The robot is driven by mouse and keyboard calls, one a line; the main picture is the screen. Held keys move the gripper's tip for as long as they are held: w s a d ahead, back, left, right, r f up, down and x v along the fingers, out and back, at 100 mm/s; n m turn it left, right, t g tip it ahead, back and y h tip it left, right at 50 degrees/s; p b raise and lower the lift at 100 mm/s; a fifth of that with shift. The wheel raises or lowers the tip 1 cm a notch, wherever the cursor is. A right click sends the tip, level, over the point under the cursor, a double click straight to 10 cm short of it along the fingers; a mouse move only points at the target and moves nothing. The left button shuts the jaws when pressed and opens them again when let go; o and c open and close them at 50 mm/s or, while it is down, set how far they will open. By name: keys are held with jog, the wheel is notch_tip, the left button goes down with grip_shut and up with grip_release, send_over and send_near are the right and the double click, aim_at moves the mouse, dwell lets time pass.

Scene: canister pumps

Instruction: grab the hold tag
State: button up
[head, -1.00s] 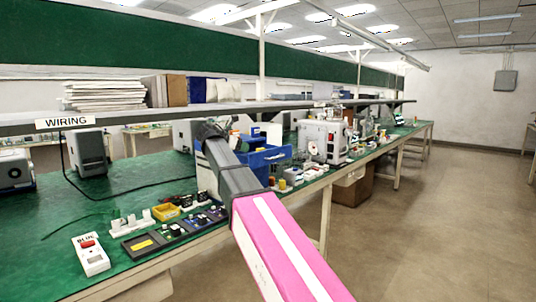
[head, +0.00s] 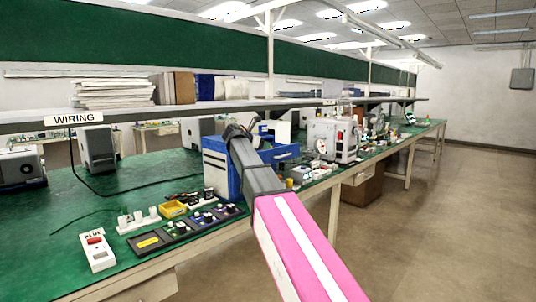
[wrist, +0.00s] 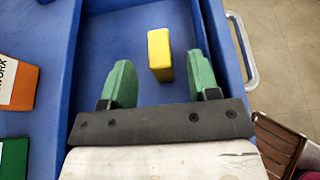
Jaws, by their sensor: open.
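A small yellow block (wrist: 160,54), plain on its visible faces, lies in a blue open drawer or tray (wrist: 140,22). I see no lettering on it, so I cannot confirm from print that it is the hold tag. My gripper (wrist: 160,74) is open over the tray, with one green finger on each side of the block's near part. Gaps show between the block and both fingers. In the head view my arm reaches to a blue drawer unit (head: 220,168) on the green bench; the fingers and the yellow block are hidden there.
An orange block (wrist: 17,85) with partial lettering and a green block (wrist: 13,158) lie left of the tray's divider. Blue tray walls stand close on both sides. On the bench (head: 60,215) are a white box with a red button (head: 97,253) and a yellow bin (head: 172,209).

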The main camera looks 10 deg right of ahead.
jog(key=x, duration=0.2)
jog(key=shift+w+d+f, duration=0.1)
jog(key=shift+w+d, duration=0.15)
jog(key=c, duration=1)
